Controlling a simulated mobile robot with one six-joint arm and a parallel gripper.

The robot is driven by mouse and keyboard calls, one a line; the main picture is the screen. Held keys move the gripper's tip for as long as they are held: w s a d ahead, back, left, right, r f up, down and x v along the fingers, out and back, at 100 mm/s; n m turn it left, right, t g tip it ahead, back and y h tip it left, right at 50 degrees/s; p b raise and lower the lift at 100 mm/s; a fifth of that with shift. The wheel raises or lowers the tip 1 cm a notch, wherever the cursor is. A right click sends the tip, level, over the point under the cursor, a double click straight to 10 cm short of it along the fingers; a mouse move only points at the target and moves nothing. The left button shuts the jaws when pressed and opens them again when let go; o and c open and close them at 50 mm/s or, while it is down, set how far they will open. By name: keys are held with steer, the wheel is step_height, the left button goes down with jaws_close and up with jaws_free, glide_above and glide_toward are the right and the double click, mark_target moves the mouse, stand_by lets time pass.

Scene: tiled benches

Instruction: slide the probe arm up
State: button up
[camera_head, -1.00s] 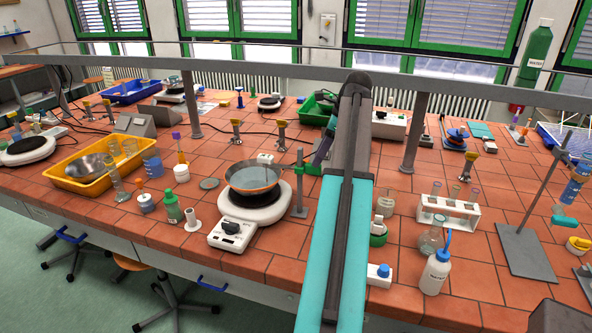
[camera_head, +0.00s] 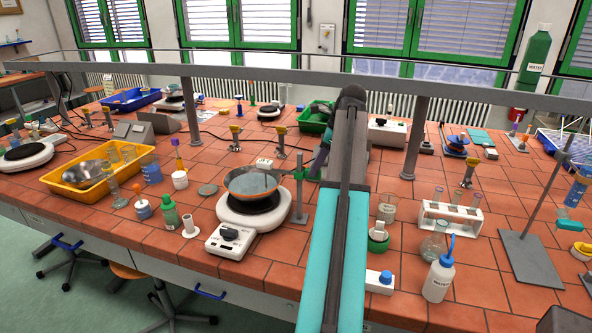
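The hotplate (camera_head: 249,214) stands near the bench front with a shallow pan (camera_head: 252,182) of bluish liquid on its dark top. A grey upright post (camera_head: 299,192) stands just right of it. A green holder, likely the probe arm (camera_head: 304,173), sits partway up this post and reaches towards the pan. The probe itself is too small to make out. My arm rises from the bottom centre and bends down behind its teal link. My gripper (camera_head: 316,166) is partly hidden there, close to the green holder's right end. I cannot tell whether it touches the holder or how its fingers stand.
A green bottle (camera_head: 171,213) and a white cylinder (camera_head: 190,227) stand left of the hotplate. A wash bottle (camera_head: 438,279) and a test-tube rack (camera_head: 450,218) stand right of my arm. A yellow tray (camera_head: 62,188) lies at left. A grey rail (camera_head: 250,76) crosses above the bench.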

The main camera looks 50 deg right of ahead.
steer(key=shift+r, duration=0.15)
jaws_close()
steer(key=shift+r+p, duration=0.5)
steer(key=shift+p, duration=0.25)
steer(key=shift+r+p, duration=0.85)
steer(key=shift+p, duration=0.25)
steer(key=o, duration=1)
jaws_free()
steer(key=shift+p+v, duration=1.6)
steer(key=shift+v, duration=5.3)
